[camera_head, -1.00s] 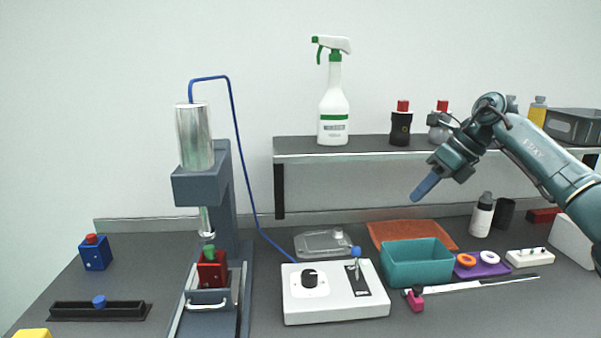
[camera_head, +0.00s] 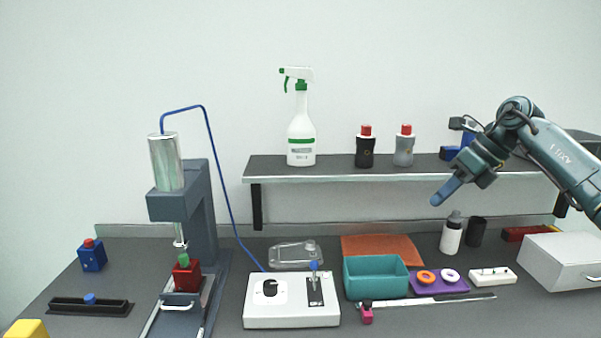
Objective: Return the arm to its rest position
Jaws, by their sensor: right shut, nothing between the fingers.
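My right gripper (camera_head: 446,192) is at the end of the arm that comes in from the right. Its blue fingers are together with nothing between them. It points down and left in the air, in front of the shelf's right half and above the worktop, apart from everything. My left gripper and arm do not show.
Below are a press (camera_head: 200,215), a control box (camera_head: 290,305), a teal bin (camera_head: 375,279), a purple tray (camera_head: 440,289), a white bottle (camera_head: 451,235) and a drawer box (camera_head: 565,262).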

